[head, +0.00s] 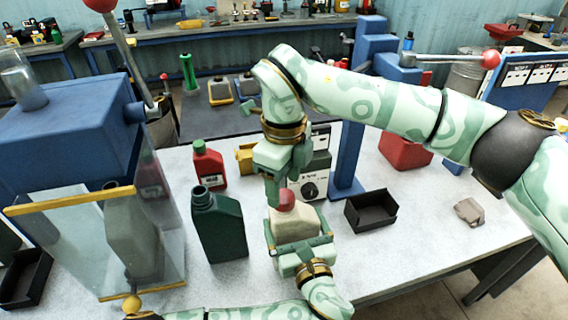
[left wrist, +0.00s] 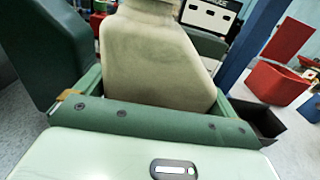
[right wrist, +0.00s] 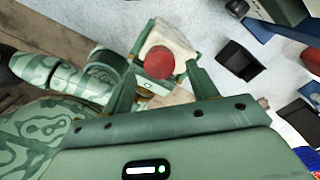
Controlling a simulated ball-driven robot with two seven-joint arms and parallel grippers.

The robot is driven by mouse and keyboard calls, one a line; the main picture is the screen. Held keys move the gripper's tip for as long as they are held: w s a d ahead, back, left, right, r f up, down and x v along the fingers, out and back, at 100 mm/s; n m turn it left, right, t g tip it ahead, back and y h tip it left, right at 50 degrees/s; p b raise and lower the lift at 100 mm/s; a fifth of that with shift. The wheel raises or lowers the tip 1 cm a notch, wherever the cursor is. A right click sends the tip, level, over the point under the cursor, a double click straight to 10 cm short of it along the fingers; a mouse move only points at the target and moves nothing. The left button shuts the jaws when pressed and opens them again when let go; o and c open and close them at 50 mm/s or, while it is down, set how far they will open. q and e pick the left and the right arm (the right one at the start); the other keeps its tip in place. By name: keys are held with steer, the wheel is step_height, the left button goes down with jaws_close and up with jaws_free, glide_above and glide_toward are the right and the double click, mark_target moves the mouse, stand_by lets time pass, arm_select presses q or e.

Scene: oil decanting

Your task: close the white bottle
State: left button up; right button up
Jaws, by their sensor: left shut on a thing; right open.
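The white bottle (head: 297,224) stands upright on the light table, with the red cap (head: 286,200) at its top. My left gripper (head: 301,250) is shut around the bottle's body from the front; the bottle (left wrist: 158,60) fills the space between its fingers in the left wrist view. My right gripper (head: 274,190) points down at the cap from above. In the right wrist view its fingers are open, one either side of the red cap (right wrist: 160,62), with gaps visible. Whether the cap is seated on the neck cannot be told; the neck is hidden.
An open dark green bottle (head: 220,226) stands left of the white bottle, with a red bottle (head: 209,166) behind it. A black tray (head: 371,211) lies to the right. A blue lever machine (head: 70,125) stands left and a blue post (head: 347,150) behind. The right tabletop is mostly clear.

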mark_target(284, 195)
steer(key=shift+f, duration=1.55)
steer(key=c, duration=1)
steer(key=m, duration=0.4)
steer(key=shift+c, duration=0.2)
steer(key=m, duration=1)
steer(key=shift+m, duration=0.3)
steer(key=o, duration=1.2)
steer(key=shift+c, duration=0.2)
steer(key=shift+r, duration=0.1)
step_height(284, 195, up, 12)
